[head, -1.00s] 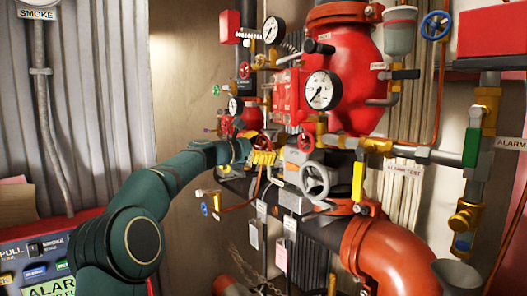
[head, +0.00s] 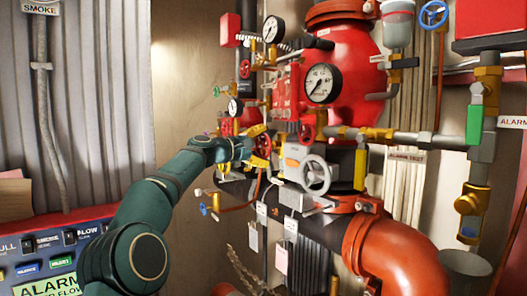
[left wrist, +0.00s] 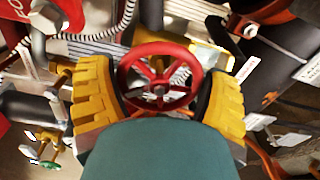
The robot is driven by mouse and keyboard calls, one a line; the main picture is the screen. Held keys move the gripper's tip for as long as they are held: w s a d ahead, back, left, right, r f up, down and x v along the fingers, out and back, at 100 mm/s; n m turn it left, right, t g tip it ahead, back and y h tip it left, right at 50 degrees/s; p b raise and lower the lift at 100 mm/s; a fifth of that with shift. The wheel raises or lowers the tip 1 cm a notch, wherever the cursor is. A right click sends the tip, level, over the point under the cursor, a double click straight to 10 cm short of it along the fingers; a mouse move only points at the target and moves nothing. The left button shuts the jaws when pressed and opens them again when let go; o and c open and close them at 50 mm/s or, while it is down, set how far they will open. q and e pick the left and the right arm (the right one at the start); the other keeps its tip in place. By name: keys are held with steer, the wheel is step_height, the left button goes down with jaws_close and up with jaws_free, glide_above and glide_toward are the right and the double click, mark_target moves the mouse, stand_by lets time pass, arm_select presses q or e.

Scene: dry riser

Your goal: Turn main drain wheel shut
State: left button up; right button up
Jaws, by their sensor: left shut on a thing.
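A red spoked handwheel (left wrist: 160,78) sits between the two yellow ribbed fingers of my left gripper (left wrist: 158,92) in the left wrist view. The fingers press on its rim from both sides, so the gripper is shut on the wheel. In the head view my left gripper (head: 259,146) reaches the wheel from the left, and a red part of the wheel (head: 264,146) shows beside a yellow finger. The wheel's stem and body are mostly hidden behind it. My right gripper is not in view.
A grey handwheel (head: 316,175) stands close right of my gripper. A pressure gauge (head: 322,84), a red valve body (head: 350,75) and a blue wheel (head: 433,14) are around it. An alarm panel (head: 50,255) is at lower left. The pipework is crowded; free room lies before the left wall.

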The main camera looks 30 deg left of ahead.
arm_select(q)
steer(key=m+b, duration=0.1)
steer(key=m, duration=0.4)
steer(key=shift+f+m+b, duration=0.15)
steer(key=shift+m+b, duration=0.2)
steer(key=shift+m, duration=0.05)
steer(key=m+b, duration=0.1)
steer(key=m, duration=0.9)
steer(key=shift+m+b, duration=0.4)
steer(key=m, duration=0.4)
steer(key=shift+a+m, duration=0.1)
steer(key=shift+m, duration=0.6)
steer(key=o, duration=1)
